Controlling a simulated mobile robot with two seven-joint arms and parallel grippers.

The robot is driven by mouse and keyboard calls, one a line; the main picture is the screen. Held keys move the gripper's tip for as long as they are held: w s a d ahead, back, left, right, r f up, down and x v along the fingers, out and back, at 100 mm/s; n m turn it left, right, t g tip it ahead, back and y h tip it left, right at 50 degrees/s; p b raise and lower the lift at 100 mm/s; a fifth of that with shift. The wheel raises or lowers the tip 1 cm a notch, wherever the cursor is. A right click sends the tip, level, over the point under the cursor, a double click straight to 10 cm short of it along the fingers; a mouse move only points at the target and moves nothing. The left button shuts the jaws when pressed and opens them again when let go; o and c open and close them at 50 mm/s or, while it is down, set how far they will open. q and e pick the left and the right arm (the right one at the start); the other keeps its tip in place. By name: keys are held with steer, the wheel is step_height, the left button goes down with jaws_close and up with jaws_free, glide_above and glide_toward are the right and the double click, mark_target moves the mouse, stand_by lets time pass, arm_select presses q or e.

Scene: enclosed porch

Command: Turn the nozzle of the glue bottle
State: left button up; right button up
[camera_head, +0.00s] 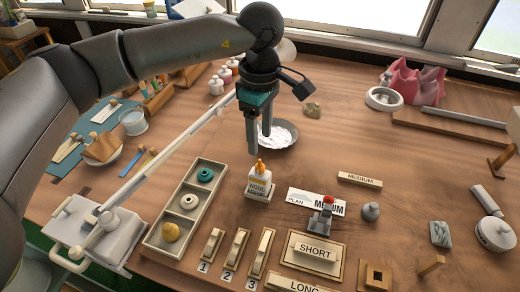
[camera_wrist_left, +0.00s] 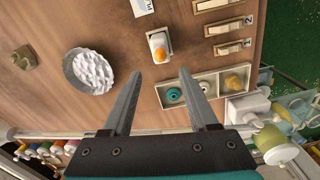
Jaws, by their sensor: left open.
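The glue bottle (camera_head: 259,182) stands upright on the wooden table, white with a "WOOD GLUE" label and an orange nozzle (camera_head: 260,165) on top. It also shows from above in the left wrist view (camera_wrist_left: 158,46), with its orange nozzle (camera_wrist_left: 160,54). My left gripper (camera_head: 257,150) points down above and slightly behind the bottle, apart from it. In the left wrist view its two fingers (camera_wrist_left: 158,95) are spread with nothing between them, and the bottle lies beyond the gap. My right gripper shows in neither view.
A tray with compartments (camera_head: 160,212) stands left of the bottle. A bowl of white material (camera_head: 287,134) is behind it.

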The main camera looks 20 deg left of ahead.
mark_target(260, 160)
arm_select(q)
step_height(260, 160, up, 7)
steer(key=shift+p, duration=0.3)
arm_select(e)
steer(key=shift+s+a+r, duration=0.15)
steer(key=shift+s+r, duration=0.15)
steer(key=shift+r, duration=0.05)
arm_select(q)
steer(key=shift+f, duration=0.1)
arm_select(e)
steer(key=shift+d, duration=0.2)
arm_select(q)
steer(key=shift+s, duration=0.1)
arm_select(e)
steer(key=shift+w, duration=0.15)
